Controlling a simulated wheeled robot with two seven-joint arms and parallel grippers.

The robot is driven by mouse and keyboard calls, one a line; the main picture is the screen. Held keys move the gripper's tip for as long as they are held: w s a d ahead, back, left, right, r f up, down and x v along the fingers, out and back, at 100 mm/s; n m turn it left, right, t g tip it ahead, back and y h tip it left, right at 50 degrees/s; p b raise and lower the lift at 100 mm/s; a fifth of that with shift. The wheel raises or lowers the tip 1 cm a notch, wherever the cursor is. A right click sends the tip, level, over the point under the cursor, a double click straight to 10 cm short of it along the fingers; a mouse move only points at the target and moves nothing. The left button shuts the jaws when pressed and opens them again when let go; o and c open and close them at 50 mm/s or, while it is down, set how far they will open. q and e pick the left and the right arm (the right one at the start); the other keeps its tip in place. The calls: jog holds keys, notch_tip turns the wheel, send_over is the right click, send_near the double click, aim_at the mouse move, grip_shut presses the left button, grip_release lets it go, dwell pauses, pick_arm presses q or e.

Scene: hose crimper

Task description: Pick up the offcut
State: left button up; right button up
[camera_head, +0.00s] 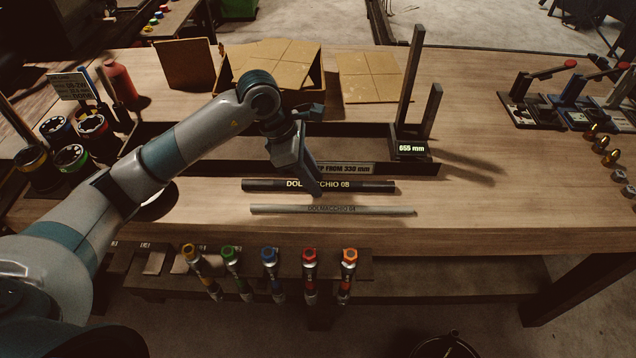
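Two hose pieces lie on the wooden table in front of a dark long tray; I cannot tell which one is the offcut. The farther one is a black hose (360,187) with yellowish lettering ending in 08. The nearer one is a thinner grey hose (385,211) with dark lettering. My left gripper (316,188) points down at the middle of the black hose, with a finger in front of it and covering part of its lettering. Whether the fingers are closed on it is hidden. My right gripper is out of view.
The dark tray (215,163) has a label reading "FROM 330 mm". A gauge with uprights (409,148) shows 655 mm. Coloured fittings (269,262) hang at the front edge.

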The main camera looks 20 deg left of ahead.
aim_at(323, 181)
pick_arm(q)
jog(key=shift+c, duration=0.7)
grip_shut()
jog(key=shift+r, duration=0.15)
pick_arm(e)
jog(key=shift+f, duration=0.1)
